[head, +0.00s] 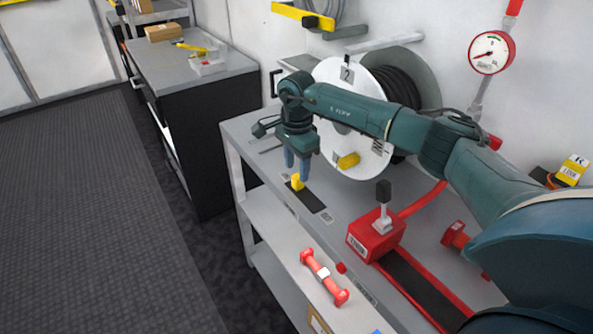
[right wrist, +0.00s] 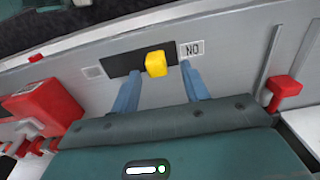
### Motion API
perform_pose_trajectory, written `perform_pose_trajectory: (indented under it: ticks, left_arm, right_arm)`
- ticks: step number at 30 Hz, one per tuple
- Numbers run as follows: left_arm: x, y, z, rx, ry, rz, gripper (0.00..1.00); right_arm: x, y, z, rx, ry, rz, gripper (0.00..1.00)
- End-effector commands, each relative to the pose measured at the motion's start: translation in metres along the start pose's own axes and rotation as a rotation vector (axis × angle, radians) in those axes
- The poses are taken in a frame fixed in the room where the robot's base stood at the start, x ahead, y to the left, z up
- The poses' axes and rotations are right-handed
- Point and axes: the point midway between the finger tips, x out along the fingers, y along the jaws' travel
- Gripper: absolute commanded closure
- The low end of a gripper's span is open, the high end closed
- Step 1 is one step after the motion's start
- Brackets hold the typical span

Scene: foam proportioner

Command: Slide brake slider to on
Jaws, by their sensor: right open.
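The brake slider has a yellow knob (head: 297,182) on a short black track (head: 312,201) set in the grey bench top. In the right wrist view the knob (right wrist: 156,64) sits right of the track's middle, towards a small label (right wrist: 192,49) that reads as ON upside down. My right gripper (head: 297,167) points down just above the knob, with its blue fingers open. In the right wrist view the knob appears between the two fingertips (right wrist: 160,72); contact cannot be told. My left gripper is not in view.
A white hose reel (head: 340,125) stands behind my right gripper. A red block (right wrist: 284,88) shows at right in the wrist view.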

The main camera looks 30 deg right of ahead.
Motion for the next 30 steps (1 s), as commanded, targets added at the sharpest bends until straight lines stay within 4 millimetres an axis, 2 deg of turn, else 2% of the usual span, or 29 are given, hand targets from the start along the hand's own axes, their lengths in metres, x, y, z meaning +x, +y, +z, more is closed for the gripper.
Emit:
perform_pose_trajectory:
  ticks: [9,15,20,30]
  left_arm:
    - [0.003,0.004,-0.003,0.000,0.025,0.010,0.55]
    - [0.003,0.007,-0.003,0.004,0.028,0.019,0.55]
    - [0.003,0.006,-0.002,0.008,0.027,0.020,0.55]
    - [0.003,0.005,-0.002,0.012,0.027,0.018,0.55]
  right_arm:
    - [-0.072,-0.001,0.000,0.000,0.000,-0.007,0.55]
    - [-0.102,-0.001,0.000,0.000,0.000,-0.004,0.55]
    - [-0.111,-0.001,0.000,0.000,0.000,-0.003,0.55]
    - [-0.111,0.000,0.000,-0.001,-0.001,-0.002,0.55]
